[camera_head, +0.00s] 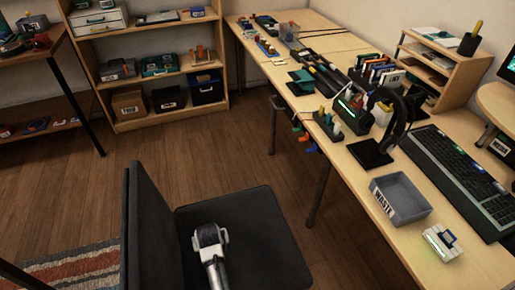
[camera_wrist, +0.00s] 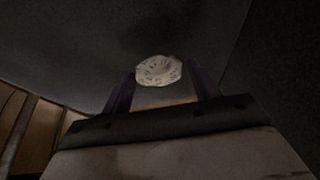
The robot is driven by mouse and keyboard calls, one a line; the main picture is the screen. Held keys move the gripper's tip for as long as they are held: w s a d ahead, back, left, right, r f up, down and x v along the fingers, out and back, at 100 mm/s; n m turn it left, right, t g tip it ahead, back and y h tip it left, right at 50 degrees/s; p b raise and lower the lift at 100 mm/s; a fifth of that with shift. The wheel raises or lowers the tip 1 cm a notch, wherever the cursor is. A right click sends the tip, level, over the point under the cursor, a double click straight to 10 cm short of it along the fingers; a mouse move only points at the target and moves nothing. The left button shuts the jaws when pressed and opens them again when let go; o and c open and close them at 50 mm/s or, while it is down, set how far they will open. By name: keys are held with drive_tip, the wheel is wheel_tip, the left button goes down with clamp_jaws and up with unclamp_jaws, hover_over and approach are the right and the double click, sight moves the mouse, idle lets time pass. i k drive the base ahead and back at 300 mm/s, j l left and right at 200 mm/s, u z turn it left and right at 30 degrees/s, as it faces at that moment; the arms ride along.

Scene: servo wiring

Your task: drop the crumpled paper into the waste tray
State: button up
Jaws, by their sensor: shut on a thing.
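The crumpled paper (camera_wrist: 157,70), a pale, roundish wad with dark print marks, sits between the two dark fingertips of my gripper (camera_wrist: 161,76) in the wrist view. The gripper is shut on it. In the head view my arm reaches up from the bottom edge over the dark chair seat; the fingers and paper are hidden there. The waste tray (camera_head: 412,216) is a grey open box labelled WASTE on the desk, right of and beyond the chair. Its visible inside looks empty. My gripper is well apart from the tray.
The black chair (camera_head: 262,235) stands left of the desk (camera_head: 350,190), its backrest (camera_head: 150,220) left of my arm. Around the tray are a headphone stand (camera_head: 372,152), a keyboard (camera_head: 465,175) and a small white device (camera_head: 443,244). Floor shows between chair and desk.

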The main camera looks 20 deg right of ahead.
sight(403, 203)
drive_tip(key=k+z, duration=0.1)
drive_tip(key=z, duration=0.9)
drive_tip(key=k+z, duration=0.15)
drive_tip(key=z, duration=0.35)
drive_tip(key=k+j+u, duration=0.15)
drive_tip(key=j, duration=0.15)
drive_tip(key=k+j+u, duration=0.2)
drive_tip(key=j+u, duration=0.15)
drive_tip(key=j, duration=0.2)
